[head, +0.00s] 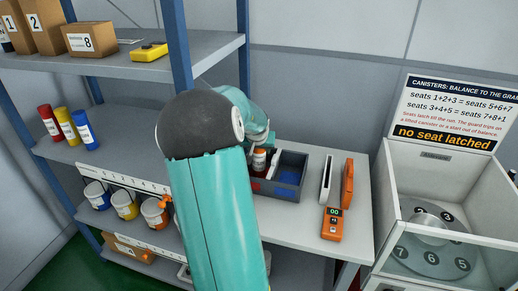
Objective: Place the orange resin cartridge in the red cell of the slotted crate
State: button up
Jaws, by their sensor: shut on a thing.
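The slotted crate (300,160) is a dark grey box on the bench, with blue showing in its right cells. Its left part is mostly hidden by my arm, and I cannot make out the red cell clearly. My gripper (262,148) points down over the crate's left part. It is shut on the orange resin cartridge (259,159), a small upright cylinder with a pale label. The cartridge's lower end is at or inside the crate; I cannot tell whether it touches the floor of a cell.
An orange handheld device (332,224), a white-and-black upright piece (326,180) and an orange block (347,184) stand right of the crate. Blue shelving (215,45) with boxes, red, yellow and blue cylinders, and paint pots is at left. A canister machine (435,230) is at right.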

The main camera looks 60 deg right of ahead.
jog(key=o, duration=1.2)
jog(key=shift+f, duration=0.1)
jog(key=v, duration=1.2)
